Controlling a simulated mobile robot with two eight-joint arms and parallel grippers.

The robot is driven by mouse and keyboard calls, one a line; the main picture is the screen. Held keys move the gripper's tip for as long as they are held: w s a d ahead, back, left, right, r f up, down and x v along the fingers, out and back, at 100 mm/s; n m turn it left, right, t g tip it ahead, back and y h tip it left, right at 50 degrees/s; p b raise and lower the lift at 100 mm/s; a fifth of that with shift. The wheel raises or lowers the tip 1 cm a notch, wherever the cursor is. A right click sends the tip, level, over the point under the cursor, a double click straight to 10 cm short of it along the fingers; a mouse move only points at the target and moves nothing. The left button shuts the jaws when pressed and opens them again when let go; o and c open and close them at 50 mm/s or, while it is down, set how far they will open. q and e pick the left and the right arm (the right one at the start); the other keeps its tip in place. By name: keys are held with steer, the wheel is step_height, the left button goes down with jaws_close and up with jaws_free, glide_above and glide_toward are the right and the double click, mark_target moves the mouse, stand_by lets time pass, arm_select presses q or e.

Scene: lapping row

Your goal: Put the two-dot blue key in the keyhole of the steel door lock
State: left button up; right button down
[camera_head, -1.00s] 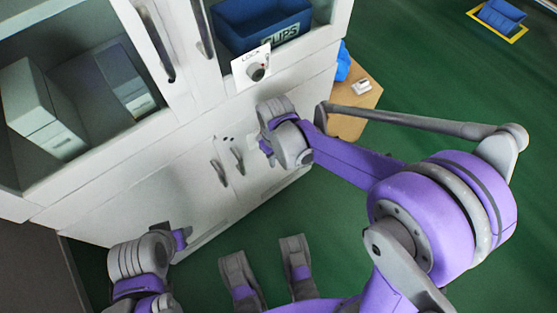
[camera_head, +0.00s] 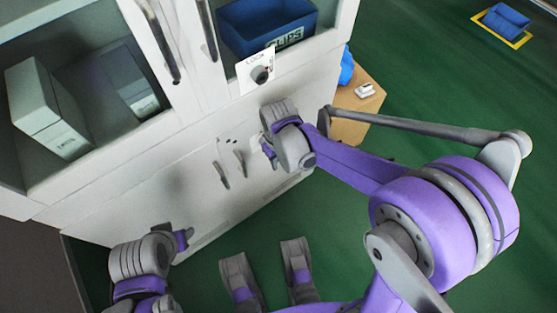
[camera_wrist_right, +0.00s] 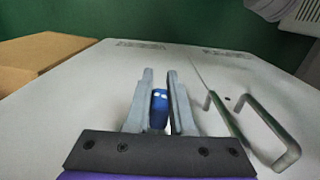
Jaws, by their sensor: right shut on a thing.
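The blue key (camera_wrist_right: 159,112) shows between the fingers of my right gripper (camera_wrist_right: 160,80) in the right wrist view, with two pale dots on its near end. The right gripper is shut on it. In the head view my right gripper (camera_head: 268,152) is low in front of the white cabinet, below the lock; the key is not clear there. The steel door lock (camera_head: 261,75) is a round grey piece on a white plate marked LOCK, under the blue bin. Its keyhole is too small to make out. My left gripper (camera_head: 182,239) is at lower left, apart from the lock, its jaws unclear.
The white cabinet (camera_head: 120,190) has long upper door handles (camera_head: 160,40) and lower handles (camera_head: 221,175). A blue CLIPS bin (camera_head: 268,22) stands inside. A wooden surface (camera_head: 362,108) is beside the cabinet. Green floor (camera_head: 440,75) is open at right.

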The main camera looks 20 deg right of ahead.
steer(key=shift+w+a, duration=0.25)
steer(key=shift+w, duration=0.4)
steer(key=shift+w+a, duration=0.25)
steer(key=shift+w, duration=0.4)
stand_by(0.6)
steer(key=c, duration=0.7)
jaws_free()
